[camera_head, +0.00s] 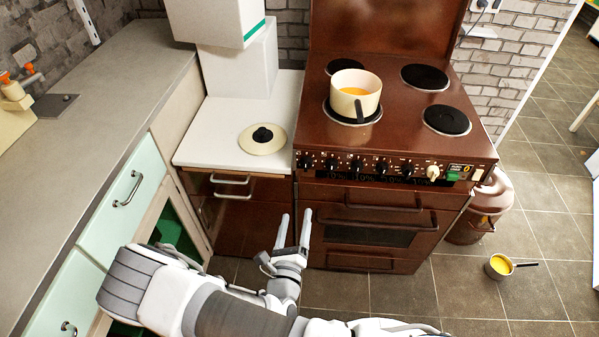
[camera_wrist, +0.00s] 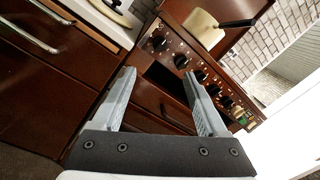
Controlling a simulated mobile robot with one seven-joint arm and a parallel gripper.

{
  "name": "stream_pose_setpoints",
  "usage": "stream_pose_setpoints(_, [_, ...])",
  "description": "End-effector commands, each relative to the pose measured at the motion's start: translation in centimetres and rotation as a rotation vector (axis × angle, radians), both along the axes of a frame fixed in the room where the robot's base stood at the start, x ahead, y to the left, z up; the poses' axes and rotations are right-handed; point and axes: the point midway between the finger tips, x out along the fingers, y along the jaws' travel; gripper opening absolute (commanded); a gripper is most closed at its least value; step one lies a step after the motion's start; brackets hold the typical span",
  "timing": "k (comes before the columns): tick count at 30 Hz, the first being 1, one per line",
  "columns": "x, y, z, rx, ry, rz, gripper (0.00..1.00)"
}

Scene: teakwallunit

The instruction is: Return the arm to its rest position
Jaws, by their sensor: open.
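My gripper (camera_head: 294,231) is open and empty in front of the brown stove, at about the height of its oven door in the head view. My arm reaches in from the bottom of that view and is bent. In the wrist view my gripper (camera_wrist: 160,82) shows two grey fingers spread apart, with nothing between them. The stove's knob panel (camera_wrist: 195,70) shows beyond the fingers.
A cream pot (camera_head: 355,95) stands on the stove's front left burner. A lid (camera_head: 252,143) lies on the white counter (camera_head: 205,150). A small pan (camera_head: 499,267) sits on the floor at right, near a brown bin (camera_head: 480,215). A grey worktop (camera_head: 100,110) runs along the left.

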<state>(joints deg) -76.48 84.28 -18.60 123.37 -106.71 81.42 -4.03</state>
Motion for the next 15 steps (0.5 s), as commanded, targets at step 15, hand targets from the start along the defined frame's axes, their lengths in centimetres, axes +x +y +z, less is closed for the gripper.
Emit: stream_pose_setpoints(15, [1.5,-5.2,7.1,0.273,-0.072,-0.367,0.76])
